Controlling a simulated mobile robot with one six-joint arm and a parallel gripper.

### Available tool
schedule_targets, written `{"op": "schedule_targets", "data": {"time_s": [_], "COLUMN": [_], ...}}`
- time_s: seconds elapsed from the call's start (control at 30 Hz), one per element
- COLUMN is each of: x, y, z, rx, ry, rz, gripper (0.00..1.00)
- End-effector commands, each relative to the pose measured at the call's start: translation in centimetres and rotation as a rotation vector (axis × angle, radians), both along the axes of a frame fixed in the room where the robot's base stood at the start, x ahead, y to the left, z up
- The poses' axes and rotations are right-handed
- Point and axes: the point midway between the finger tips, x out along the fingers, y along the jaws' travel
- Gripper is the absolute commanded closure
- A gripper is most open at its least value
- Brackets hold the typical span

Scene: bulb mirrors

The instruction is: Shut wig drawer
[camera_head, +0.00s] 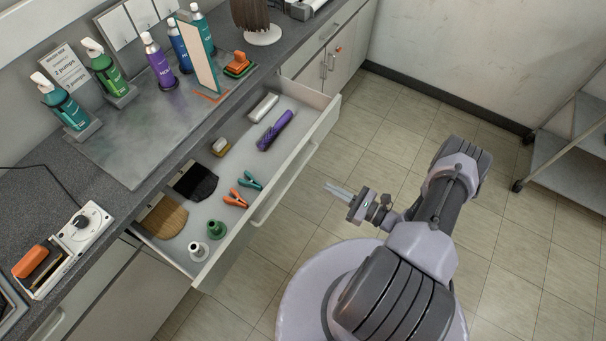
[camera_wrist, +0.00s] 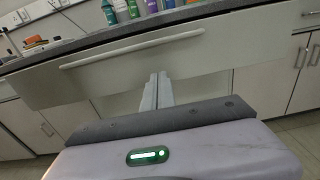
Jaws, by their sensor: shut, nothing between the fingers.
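The wig drawer (camera_head: 297,159) stands pulled out from under the counter in the head view. Inside lie a brush, a tan hairpiece, a black hairpiece, clips and small stands. In the wrist view the drawer front (camera_wrist: 225,52) spans the picture, with its long handle bar (camera_wrist: 130,48) near the top. My gripper (camera_head: 337,189) is to the right of the drawer front in the head view, apart from it, over the floor. Its fingers also show in the wrist view (camera_wrist: 157,80), pointing toward the drawer front below the handle bar. They are shut and empty.
The counter (camera_head: 150,125) holds spray bottles, a tilted panel, a wig on a stand (camera_head: 262,35) and a white device (camera_head: 78,235). Cabinet doors (camera_head: 335,65) lie beyond the drawer. A shelf cart (camera_head: 565,155) stands at the right. Tiled floor is free between.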

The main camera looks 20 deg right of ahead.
Motion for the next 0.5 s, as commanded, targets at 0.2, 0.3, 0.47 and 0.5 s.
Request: {"op": "schedule_targets", "data": {"time_s": [0.2,0.3,0.47,0.5], "x": [3.9,5.5,7.5,7.8], "y": [3.0,4.2,5.7,5.9], "z": [-0.2,-0.2,-0.2,-0.2], "rx": [0.0,-0.002,-0.001,-0.001], "ry": [0.0,0.0,0.0,0.0], "rz": [0.008,0.008,0.007,0.006], "gripper": [1.0,1.0,1.0,1.0]}}
